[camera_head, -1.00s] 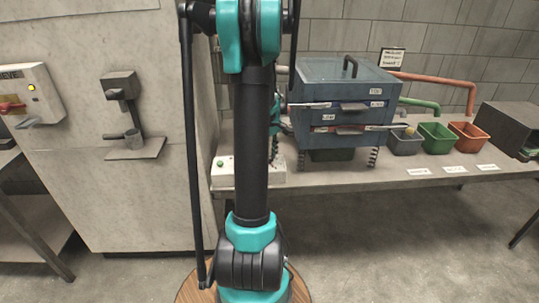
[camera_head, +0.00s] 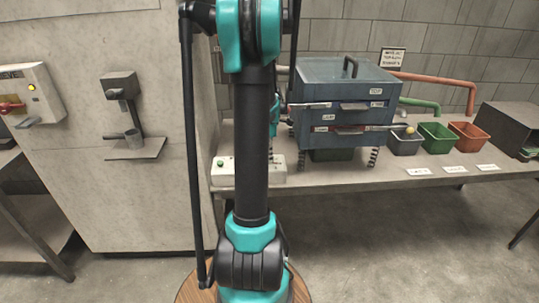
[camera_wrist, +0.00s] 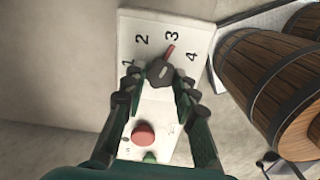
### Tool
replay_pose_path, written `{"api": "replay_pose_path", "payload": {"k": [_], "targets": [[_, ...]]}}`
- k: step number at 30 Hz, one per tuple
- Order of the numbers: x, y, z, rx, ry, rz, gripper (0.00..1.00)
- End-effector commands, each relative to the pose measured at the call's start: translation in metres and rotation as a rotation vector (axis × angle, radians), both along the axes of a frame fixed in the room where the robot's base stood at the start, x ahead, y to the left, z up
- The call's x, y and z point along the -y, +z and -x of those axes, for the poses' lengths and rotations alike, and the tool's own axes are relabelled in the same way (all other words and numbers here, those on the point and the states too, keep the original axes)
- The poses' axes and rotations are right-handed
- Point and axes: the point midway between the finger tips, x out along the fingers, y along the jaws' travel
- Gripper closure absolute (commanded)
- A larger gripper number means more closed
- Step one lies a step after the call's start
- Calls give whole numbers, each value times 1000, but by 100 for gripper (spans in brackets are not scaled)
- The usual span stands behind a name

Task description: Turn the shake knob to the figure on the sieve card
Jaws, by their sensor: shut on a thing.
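The shake knob (camera_wrist: 160,73) is dark with a red pointer. It sits on a white control panel (camera_wrist: 133,50) marked 1 to 4, and its pointer is at or very near the 3. My gripper (camera_wrist: 160,76) is shut on the knob, with one finger on each side. In the head view my arm hides the gripper and the knob, and part of the white control box (camera_head: 225,175) shows at the table's left end. The sieve card (camera_head: 393,59) hangs on the back wall; its writing is too small to read.
Below the knob are a red button (camera_wrist: 144,133) and a green button (camera_wrist: 150,156).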

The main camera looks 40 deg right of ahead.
Motion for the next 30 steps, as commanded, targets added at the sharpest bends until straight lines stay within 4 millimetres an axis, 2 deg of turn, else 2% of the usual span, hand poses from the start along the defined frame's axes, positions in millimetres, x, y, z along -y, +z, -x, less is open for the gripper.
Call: {"api": "replay_pose_path", "payload": {"k": [9, 25, 26, 30], "targets": [[0, 0, 0, 1, 120, 1, 100], [1, 0, 0, 0, 144, 1, 100], [1, 0, 0, 0, 144, 1, 71], [0, 0, 0, 1, 144, 1, 53]]}}
